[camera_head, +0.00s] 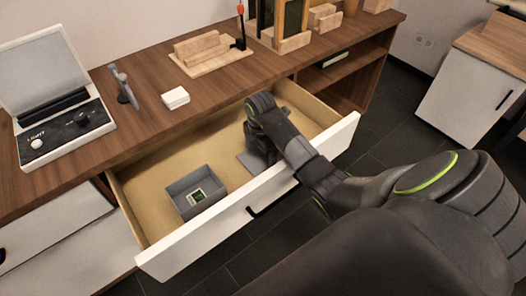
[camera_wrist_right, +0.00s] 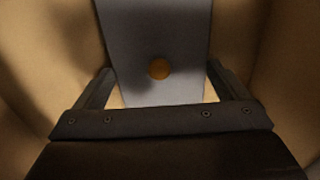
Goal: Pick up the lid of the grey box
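The open grey box (camera_head: 197,190) sits in the left part of the open drawer, with a small green and white item inside. Its flat grey lid (camera_head: 248,164) lies in the drawer to the right of the box, partly hidden by my right gripper (camera_head: 262,152). In the right wrist view the lid (camera_wrist_right: 150,28) shows a round orange-brown knob (camera_wrist_right: 159,69). My right gripper (camera_wrist_right: 160,80) has its fingers apart, one on each side of the lid's near end. I cannot tell whether they touch it. My left gripper is not in view.
The drawer's white front (camera_head: 240,212) and wooden walls surround the box and lid. On the desk top (camera_head: 140,110) are a device with a raised panel (camera_head: 50,90), a small white block (camera_head: 175,98) and a wooden holder (camera_head: 208,55). The drawer floor left of the box is clear.

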